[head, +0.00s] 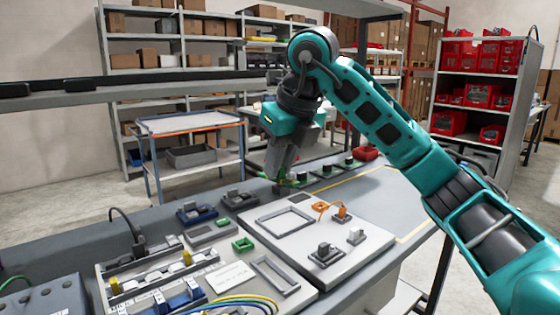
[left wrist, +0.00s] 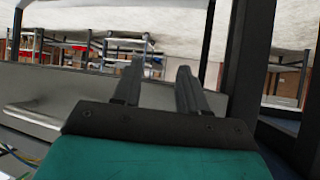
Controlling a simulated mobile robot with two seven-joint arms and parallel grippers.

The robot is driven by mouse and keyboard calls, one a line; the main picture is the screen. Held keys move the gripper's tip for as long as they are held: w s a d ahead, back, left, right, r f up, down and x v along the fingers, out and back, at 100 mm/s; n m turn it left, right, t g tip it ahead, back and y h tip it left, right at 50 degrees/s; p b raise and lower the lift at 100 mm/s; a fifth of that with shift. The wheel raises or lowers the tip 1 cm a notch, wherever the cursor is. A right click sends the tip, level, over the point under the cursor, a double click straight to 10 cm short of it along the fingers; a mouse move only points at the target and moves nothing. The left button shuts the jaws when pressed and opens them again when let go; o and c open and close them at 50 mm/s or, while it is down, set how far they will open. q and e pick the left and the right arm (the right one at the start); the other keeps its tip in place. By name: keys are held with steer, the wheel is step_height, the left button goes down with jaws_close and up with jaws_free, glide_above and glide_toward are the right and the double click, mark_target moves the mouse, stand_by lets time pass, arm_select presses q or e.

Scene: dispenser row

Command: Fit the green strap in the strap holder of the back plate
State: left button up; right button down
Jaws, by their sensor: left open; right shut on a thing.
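My right gripper (head: 281,187) points down over the far edge of a white plate (head: 378,243). It is shut on a small green piece (head: 292,183), which looks like the green strap; the fingers hide part of it. I cannot tell whether it touches the surface below. The plate carries a grey square frame (head: 258,220), an orange looped part (head: 321,207) and small grey blocks (head: 325,254). I cannot tell which part is the strap holder. My left gripper (left wrist: 160,75) is open and empty in the left wrist view.
Several green-and-black pieces (head: 326,171) stand in a row behind the plate, near a red bin (head: 365,153). Blue and grey blocks (head: 196,212) lie left. A panel with yellow terminals (head: 115,256) and cables is in front. Bare table lies right of the plate.

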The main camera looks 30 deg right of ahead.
steer(key=shift+r, duration=0.15)
stand_by(0.3)
steer(key=shift+r+p, duration=0.5)
steer(key=shift+p, duration=0.1)
steer(key=shift+w+r+p, duration=0.15)
steer(key=shift+r+p, duration=0.55)
steer(key=shift+r, duration=0.05)
steer(key=shift+r+p, duration=0.25)
steer(key=shift+p, duration=0.05)
